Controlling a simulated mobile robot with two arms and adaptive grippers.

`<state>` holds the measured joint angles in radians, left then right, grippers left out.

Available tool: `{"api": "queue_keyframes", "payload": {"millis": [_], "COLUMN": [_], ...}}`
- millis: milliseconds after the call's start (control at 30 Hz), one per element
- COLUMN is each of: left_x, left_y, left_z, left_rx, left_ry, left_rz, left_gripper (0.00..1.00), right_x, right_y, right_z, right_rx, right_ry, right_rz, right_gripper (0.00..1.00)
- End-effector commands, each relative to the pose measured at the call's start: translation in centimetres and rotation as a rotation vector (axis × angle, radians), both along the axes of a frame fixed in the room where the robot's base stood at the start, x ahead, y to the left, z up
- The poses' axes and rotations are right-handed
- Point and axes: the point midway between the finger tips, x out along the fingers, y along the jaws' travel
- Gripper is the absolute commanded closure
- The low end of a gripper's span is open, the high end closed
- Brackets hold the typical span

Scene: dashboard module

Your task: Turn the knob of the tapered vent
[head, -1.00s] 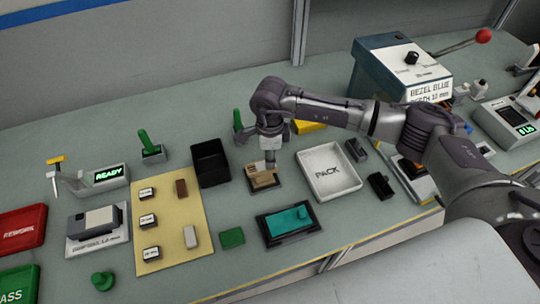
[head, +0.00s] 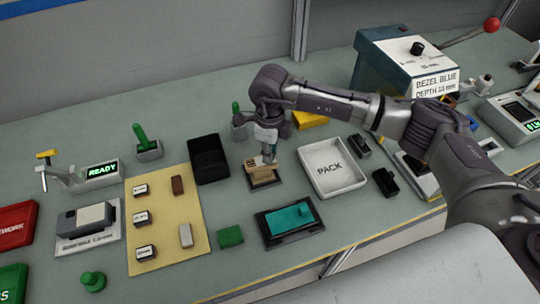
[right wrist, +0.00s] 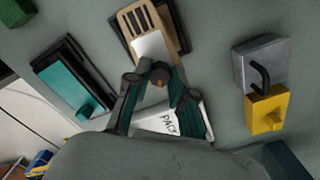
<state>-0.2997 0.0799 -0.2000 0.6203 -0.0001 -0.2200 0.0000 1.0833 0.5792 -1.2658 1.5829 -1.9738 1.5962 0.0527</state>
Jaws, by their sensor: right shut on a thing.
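The tapered vent (head: 262,177) is a tan slotted piece seated in a dark holder on the bench. It also shows at the top of the right wrist view (right wrist: 135,22), with a pale plate on it. My right gripper (head: 270,158) is over the vent with its fingers pointing down. In the right wrist view its fingertips (right wrist: 160,76) close around a small orange-brown piece at the vent's near end, which appears to be the knob. The fingers hide most of it. My left gripper is not in view.
A white PACK tray (head: 331,187) stands close to the right of the vent, and a black bin (head: 209,170) to its left. A dark fixture with a teal part (head: 290,219) lies in front. A yellow block (head: 309,120) is behind.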

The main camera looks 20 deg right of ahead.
Motion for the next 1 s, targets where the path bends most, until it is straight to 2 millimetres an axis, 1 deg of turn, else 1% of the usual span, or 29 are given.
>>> {"api": "queue_keyframes", "payload": {"millis": [33, 400, 700, 1000], "left_x": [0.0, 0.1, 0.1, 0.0], "left_y": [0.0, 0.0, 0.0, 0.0], "left_z": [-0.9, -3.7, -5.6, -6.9], "left_rx": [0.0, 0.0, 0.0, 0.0], "left_ry": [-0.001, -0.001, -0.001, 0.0], "left_rz": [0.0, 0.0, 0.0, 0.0], "left_gripper": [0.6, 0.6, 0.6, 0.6], "right_x": [0.0, 0.0, 0.0, 0.0], "right_y": [0.0, 0.0, 0.0, 0.0], "right_z": [-0.4, -0.3, -0.3, -0.2], "right_rx": [0.002, 0.002, 0.002, 0.002], "right_ry": [-0.001, -0.001, -0.001, -0.001], "right_rz": [-0.044, -0.396, -0.68, -0.925], "right_gripper": [1.0, 1.0, 1.0, 1.0]}}
